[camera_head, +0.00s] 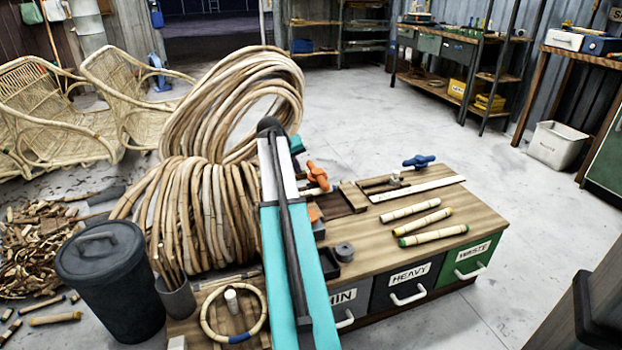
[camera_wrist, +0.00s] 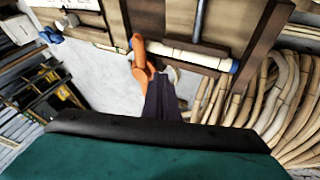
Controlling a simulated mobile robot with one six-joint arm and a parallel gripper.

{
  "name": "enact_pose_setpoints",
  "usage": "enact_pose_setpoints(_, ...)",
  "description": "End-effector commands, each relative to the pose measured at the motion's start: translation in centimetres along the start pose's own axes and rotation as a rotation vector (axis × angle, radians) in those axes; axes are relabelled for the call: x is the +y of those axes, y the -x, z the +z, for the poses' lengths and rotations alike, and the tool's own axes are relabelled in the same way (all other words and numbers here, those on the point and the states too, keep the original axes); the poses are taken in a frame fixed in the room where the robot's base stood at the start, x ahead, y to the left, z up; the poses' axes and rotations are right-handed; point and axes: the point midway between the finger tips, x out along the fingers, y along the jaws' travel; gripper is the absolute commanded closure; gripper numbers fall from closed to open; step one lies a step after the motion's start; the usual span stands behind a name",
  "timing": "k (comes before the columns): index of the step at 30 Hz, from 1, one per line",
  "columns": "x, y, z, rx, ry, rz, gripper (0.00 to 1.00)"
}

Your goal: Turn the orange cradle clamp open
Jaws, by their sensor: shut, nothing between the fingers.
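The orange cradle clamp (camera_head: 317,175) stands at the bench's back edge, right of my arm. In the wrist view the orange clamp (camera_wrist: 140,58) is near the top centre, with its handle across one end of a pale rattan piece (camera_wrist: 188,57). My gripper (camera_wrist: 162,82) is shut and empty, its dark fingers pointing at the clamp's lower end. The tips look very near the clamp; I cannot tell whether they touch. In the head view my arm hides the gripper.
A blue clamp (camera_head: 419,161) stands further right on the bench (camera_head: 455,205). Several rattan pieces (camera_head: 411,210) lie before a white ruler (camera_head: 416,189). Large rattan coils (camera_head: 200,215) rise left of my arm. Drawers marked HEAVY (camera_head: 408,285) and WASTE (camera_head: 473,259) face front.

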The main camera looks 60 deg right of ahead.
Motion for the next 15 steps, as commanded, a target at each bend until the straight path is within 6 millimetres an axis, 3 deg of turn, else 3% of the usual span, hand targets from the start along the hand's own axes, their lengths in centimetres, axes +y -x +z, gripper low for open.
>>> enact_pose_setpoints(8,-0.1,-1.8,0.0,-0.002,0.000,0.000,1.00)
enact_pose_setpoints(15,-0.1,-5.1,0.1,-0.002,-0.001,0.000,1.00)
